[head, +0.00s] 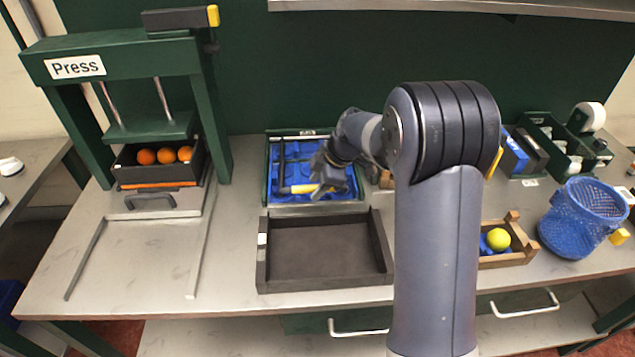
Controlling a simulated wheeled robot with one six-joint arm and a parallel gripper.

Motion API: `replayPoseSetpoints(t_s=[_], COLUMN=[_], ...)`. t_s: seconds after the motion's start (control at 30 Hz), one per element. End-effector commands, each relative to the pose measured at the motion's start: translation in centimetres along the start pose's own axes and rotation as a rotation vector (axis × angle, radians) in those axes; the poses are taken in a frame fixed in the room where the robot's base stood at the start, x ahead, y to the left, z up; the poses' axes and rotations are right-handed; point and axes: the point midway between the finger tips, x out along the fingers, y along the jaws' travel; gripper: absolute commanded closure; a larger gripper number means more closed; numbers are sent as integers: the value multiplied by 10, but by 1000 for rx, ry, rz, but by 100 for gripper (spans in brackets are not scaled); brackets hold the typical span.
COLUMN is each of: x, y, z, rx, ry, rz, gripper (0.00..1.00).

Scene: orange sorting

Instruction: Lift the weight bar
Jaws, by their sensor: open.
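A yellow-handled tool (299,189) lies in a blue-lined tray (268,185) at the back middle. I cannot tell for sure which of these is the weight bar. My gripper (322,185) is open, low over the blue-lined tray, just right of the yellow handle and far from the press top. Whether it touches the handle is unclear. My arm hides part of the tray's right side.
An empty dark tray (262,270) stands in front of the blue-lined one. Several oranges (166,155) sit in a black box under the press. A wooden crate (515,256) with a yellow-green fruit and a blue basket (577,222) stand right. The table's front left is mostly clear.

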Motion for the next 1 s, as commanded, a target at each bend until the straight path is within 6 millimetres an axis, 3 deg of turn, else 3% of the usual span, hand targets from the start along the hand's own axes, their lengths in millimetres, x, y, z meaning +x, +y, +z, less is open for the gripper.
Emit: replayPoseSetpoints(t_s=[0.53,1.0], x=[0,-4], y=[0,4], z=[0,0], rx=[0,0], ry=[0,-1], rz=[0,1], gripper=[99,100])
